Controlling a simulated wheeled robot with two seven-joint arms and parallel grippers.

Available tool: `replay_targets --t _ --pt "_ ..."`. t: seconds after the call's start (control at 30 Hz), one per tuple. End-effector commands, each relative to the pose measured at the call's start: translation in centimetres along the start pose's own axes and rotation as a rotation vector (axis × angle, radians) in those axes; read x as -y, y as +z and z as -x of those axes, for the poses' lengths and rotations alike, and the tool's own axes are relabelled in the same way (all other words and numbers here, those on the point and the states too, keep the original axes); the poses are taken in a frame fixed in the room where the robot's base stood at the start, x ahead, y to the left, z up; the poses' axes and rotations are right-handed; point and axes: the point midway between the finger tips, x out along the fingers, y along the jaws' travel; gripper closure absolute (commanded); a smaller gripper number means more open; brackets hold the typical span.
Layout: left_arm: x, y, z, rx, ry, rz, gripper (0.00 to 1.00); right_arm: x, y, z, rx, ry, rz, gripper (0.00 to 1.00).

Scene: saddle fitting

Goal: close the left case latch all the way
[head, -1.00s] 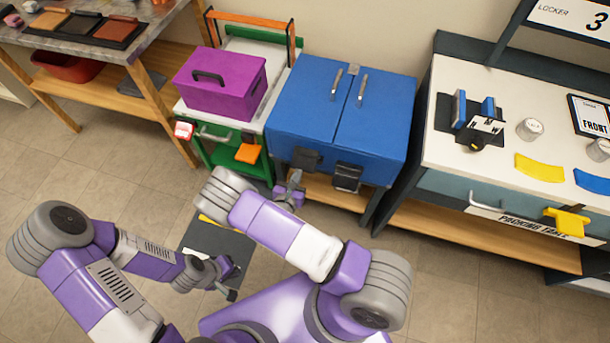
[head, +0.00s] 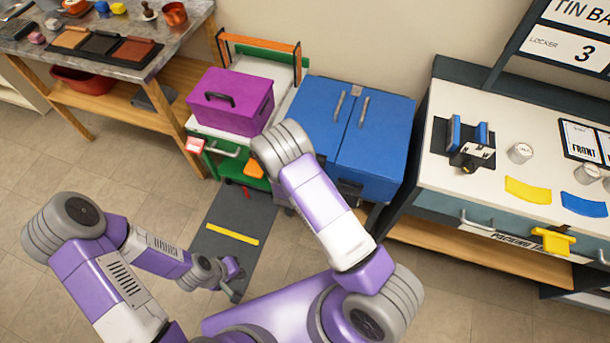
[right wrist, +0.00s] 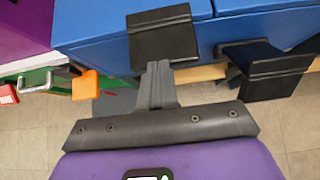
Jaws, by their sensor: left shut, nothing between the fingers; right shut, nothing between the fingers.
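The blue case (head: 375,150) stands closed, with two grey handles on its lid. In the right wrist view, the left latch (right wrist: 163,32) is a black plate at the case's front, straight ahead of my right gripper (right wrist: 158,72). The fingers are shut and empty, with their tips at the latch's lower edge; I cannot tell whether they touch. The right latch (right wrist: 268,72) stands out from the front on a dark arm. In the head view my right forearm hides the left latch and right gripper. My left gripper (head: 236,280) is shut and empty, low over the floor, away from the case.
A purple box (head: 232,100) stands on the green-framed cart left of the case, with an orange tab (right wrist: 85,84) at its front. A white-topped workbench (head: 450,190) is close on the right. A dark mat (head: 225,220) with a yellow stripe lies on the floor.

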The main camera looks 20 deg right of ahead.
Motion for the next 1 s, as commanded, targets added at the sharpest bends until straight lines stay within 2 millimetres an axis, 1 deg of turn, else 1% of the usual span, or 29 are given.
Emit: replay_targets --t 0.47,0.63,0.8,0.83,0.9,1.0 --pt "0.0 0.0 0.0 0.000 0.000 0.000 1.00 0.0 0.1 0.0 0.001 0.000 0.000 1.00" --pt "0.0 0.0 0.0 0.000 0.000 0.000 1.00 -0.3 -0.4 0.5 -0.001 0.003 0.001 1.00" --pt "0.1 0.0 -0.3 0.000 0.000 0.000 1.00 -0.9 -2.2 2.5 -0.002 0.006 0.006 1.00" --pt "0.1 0.0 -0.3 0.000 0.000 0.000 1.00 -1.0 -2.3 3.1 -0.001 0.007 0.005 1.00" --pt "-0.1 0.0 0.2 0.000 0.000 0.000 1.00 -1.0 -1.8 5.0 0.000 0.008 0.003 1.00" --pt "-0.2 0.0 0.6 0.000 0.000 0.000 1.00 -0.9 -1.6 7.4 -0.001 0.007 0.003 1.00"
